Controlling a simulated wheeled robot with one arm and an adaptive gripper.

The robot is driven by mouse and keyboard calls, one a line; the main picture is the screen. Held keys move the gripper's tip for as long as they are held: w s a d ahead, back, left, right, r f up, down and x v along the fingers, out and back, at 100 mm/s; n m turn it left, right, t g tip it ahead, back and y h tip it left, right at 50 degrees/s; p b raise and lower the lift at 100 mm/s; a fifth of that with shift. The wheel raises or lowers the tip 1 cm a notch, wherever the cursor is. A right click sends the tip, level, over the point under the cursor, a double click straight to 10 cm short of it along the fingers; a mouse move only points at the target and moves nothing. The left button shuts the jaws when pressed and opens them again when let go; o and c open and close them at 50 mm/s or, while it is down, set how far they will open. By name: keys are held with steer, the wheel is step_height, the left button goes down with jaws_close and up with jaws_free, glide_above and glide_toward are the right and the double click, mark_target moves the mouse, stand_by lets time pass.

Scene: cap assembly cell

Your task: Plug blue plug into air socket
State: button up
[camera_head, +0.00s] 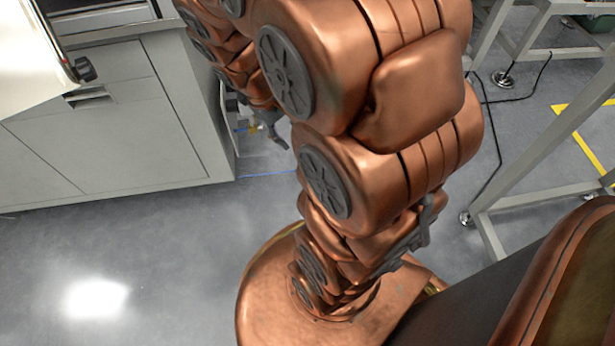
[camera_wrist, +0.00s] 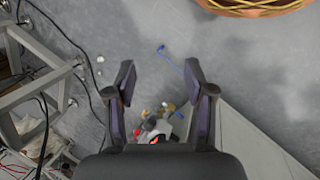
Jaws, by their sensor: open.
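In the wrist view my gripper (camera_wrist: 162,85) is open, its two dark fingers spread with nothing held between them. A small blue plug (camera_wrist: 161,48) shows beyond the fingertips, against the grey floor. A thin blue line (camera_wrist: 174,62) runs from it toward the right finger. A cluster of grey, red and brass-coloured fittings (camera_wrist: 155,124) shows between the fingers near the palm, partly hidden by my gripper. I cannot tell which part, if any, is the air socket. In the head view a blue line (camera_head: 268,174) shows beside the cabinet; my arm hides much of that area.
A grey cabinet (camera_head: 110,120) stands at the left in the head view. A metal frame (camera_head: 540,140) stands at the right, with black cables (camera_head: 497,140) on the floor beside it. The frame (camera_wrist: 35,75) is at the left in the wrist view. Open floor lies front left.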

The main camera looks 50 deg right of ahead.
steer(key=w+d+f+n+t+h, duration=0.1)
steer(key=w+d+f, duration=0.5)
steer(key=d, duration=0.4)
steer(key=w+d+f+n+t+h, duration=0.1)
steer(key=w+d+f, duration=0.55)
steer(key=d, duration=0.35)
steer(key=w+d+f+n+t+y, duration=0.1)
steer(key=d+f, duration=0.2)
steer(key=f, duration=0.3)
steer(key=w+d+f+n+t, duration=0.1)
steer(key=w+d+f+n, duration=0.1)
steer(key=f, duration=0.5)
steer(key=s+a+f+n+y, duration=0.1)
steer(key=s+a+f+y, duration=0.1)
steer(key=f, duration=0.7)
steer(key=s+a+f+t+y, duration=0.1)
steer(key=s+a+f+y, duration=0.2)
steer(key=f, duration=0.7)
steer(key=shift+a+n+y, duration=0.4)
steer(key=shift+a+y, duration=0.1)
steer(key=shift+a, duration=0.25)
steer(key=shift+b+x, duration=0.65)
steer(key=shift+x, duration=0.7)
